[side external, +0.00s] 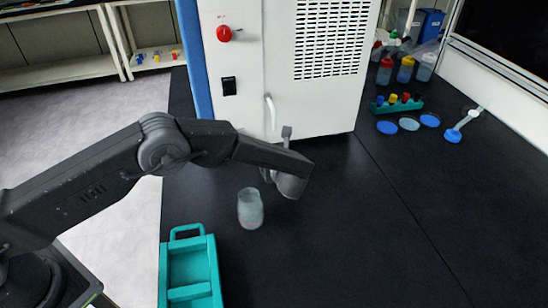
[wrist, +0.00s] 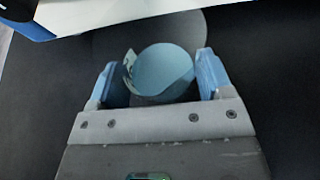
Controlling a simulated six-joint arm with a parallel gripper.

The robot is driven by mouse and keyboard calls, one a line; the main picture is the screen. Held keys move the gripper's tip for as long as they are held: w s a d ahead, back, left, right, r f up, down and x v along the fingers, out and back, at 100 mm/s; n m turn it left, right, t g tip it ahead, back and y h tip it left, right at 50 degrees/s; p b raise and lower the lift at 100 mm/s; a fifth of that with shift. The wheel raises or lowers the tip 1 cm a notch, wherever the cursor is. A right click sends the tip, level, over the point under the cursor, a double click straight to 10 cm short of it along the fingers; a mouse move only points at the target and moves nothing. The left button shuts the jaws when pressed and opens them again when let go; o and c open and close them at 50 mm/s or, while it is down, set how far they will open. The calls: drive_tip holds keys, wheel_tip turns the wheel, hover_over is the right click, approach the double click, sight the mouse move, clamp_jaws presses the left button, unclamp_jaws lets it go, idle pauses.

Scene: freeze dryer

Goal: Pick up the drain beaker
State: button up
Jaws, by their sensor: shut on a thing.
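The drain beaker (side external: 250,210) is a clear, pale cup on the dark bench side of the side external view, in front of the white machine. In the wrist view the drain beaker (wrist: 165,70) shows as a round, pale blue shape between the two blue fingers. My gripper (wrist: 157,66) is shut on it, with a finger at each side. In the side external view my wrist is just above and right of the beaker, and the fingers are hard to make out. I cannot tell whether the beaker's base touches the bench.
The white freeze dryer (side external: 300,100) stands behind, with a pale drain tube (side external: 270,112) on its front. A teal tray (side external: 190,250) lies at the front left. A rack (side external: 397,106), blue discs (side external: 387,127) and bottles (side external: 405,70) are at the back right. The bench's right front is clear.

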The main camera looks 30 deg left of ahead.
drive_tip(key=shift+r, duration=0.1)
drive_tip(key=shift+c, duration=0.4)
drive_tip(key=shift+r, duration=1.65)
drive_tip(key=s+d, duration=1.2)
drive_tip(key=shift+s+d, duration=0.1)
drive_tip(key=shift+s+d+r, duration=0.15)
drive_tip(key=shift+d+r, duration=0.05)
drive_tip(key=shift+r, duration=0.2)
wheel_tip(320, 180, up, 5)
drive_tip(key=a+r+m+t+h, duration=0.25)
drive_tip(key=a+m+h, duration=0.25)
drive_tip(key=a, duration=0.8)
drive_tip(key=s+a+f+m+h, duration=0.1)
drive_tip(key=s+a+f, duration=0.1)
drive_tip(key=s+a+f+m+t+h, duration=0.1)
drive_tip(key=s+a+f+h, duration=0.1)
drive_tip(key=f, duration=0.1)
drive_tip(key=s+a+f+m+h, duration=0.1)
drive_tip(key=s+a+f+m, duration=0.1)
drive_tip(key=s+f, duration=0.1)
drive_tip(key=shift+a+t, duration=0.25)
drive_tip(key=shift+f, duration=0.7)
